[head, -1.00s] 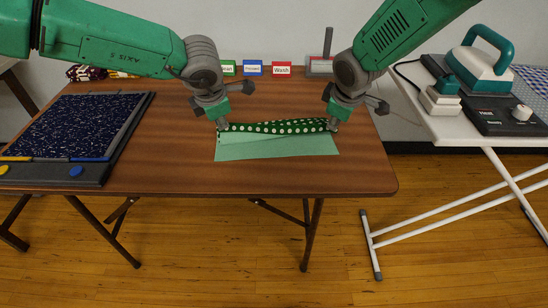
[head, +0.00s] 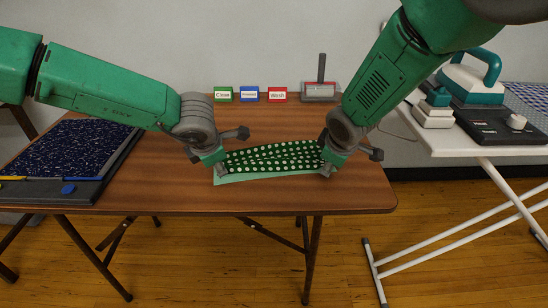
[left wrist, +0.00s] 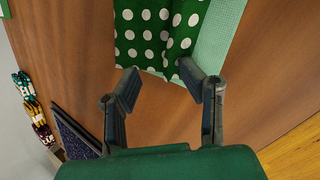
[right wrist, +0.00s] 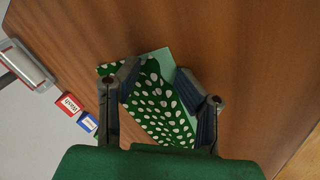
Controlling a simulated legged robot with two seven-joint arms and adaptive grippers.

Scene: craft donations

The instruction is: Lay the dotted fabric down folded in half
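The dotted fabric (head: 270,157), dark green with white dots, lies on the brown table with its dotted face up and a ridge or wrinkle across it. A pale green layer (head: 240,179) shows as a strip along its front edge; it also shows in the left wrist view (left wrist: 220,35).
Green, blue and red labelled blocks (head: 250,94) and a grey stand (head: 320,90) are at the back of the table (head: 180,195). A dark speckled board (head: 65,150) lies at left. An ironing board (head: 470,145) with an iron (head: 470,80) stands at right.

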